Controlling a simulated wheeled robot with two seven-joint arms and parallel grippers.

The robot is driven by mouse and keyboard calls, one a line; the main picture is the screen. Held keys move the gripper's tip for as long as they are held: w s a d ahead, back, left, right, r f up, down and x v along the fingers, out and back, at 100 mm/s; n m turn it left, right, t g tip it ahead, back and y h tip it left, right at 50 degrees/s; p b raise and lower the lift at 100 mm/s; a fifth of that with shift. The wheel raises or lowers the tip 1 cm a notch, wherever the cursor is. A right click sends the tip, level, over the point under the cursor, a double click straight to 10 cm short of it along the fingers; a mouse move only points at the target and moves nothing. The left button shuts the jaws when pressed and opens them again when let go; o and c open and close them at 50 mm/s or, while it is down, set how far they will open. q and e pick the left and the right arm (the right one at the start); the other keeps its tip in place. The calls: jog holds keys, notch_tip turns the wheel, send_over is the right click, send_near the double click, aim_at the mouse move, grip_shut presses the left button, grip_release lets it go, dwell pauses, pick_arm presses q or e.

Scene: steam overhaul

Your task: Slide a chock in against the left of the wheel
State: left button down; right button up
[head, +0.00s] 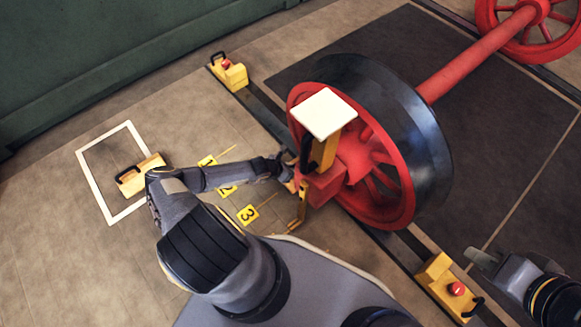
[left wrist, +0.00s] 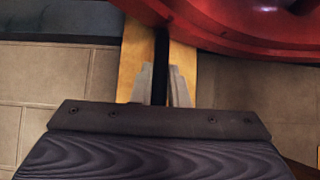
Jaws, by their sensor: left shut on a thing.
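The red spoked wheel (head: 384,203) with its dark tyre stands on the rail in the head view. Its red rim also shows in the left wrist view (left wrist: 255,22). My left gripper (head: 290,166) is in front of the wheel. In the left wrist view its fingers (left wrist: 160,88) are shut on the black handle of a yellow piece (left wrist: 183,62). In the head view a white square plate (head: 323,112) tops this piece, which overlaps the wheel; whether they touch is unclear. Yellow chock-like blocks sit on the rail, left (head: 233,76) and right (head: 437,277) of the wheel. My right gripper (head: 483,258) is near the right block; its jaw gap is not clear.
Another yellow block with a black handle (head: 147,171) lies in a white floor outline (head: 98,199). Yellow number markers (head: 247,214) lie beside my left arm. A red axle (head: 475,55) runs to a second wheel. The rail between the left block and wheel looks clear.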

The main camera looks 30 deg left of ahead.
pick_arm(q)
jog(key=shift+r, duration=0.1)
dwell(0.3)
jog(key=c, duration=0.7)
grip_release()
jog(key=r+p, duration=0.1)
jog(key=s+r+p, duration=0.1)
jog(key=p, duration=0.1)
jog(key=r+p, duration=0.1)
jog(key=shift+s+a+r, duration=0.15)
jog(key=shift+a+r, duration=0.1)
jog(key=r+p, duration=0.1)
jog(key=p, duration=0.1)
jog(key=s+r+p, duration=0.1)
jog(key=r+p, duration=0.1)
jog(key=s+a+r+p, duration=0.1)
jog(key=r+p, duration=0.1)
jog(key=shift+s+r, duration=0.2)
jog(key=shift+s, duration=0.05)
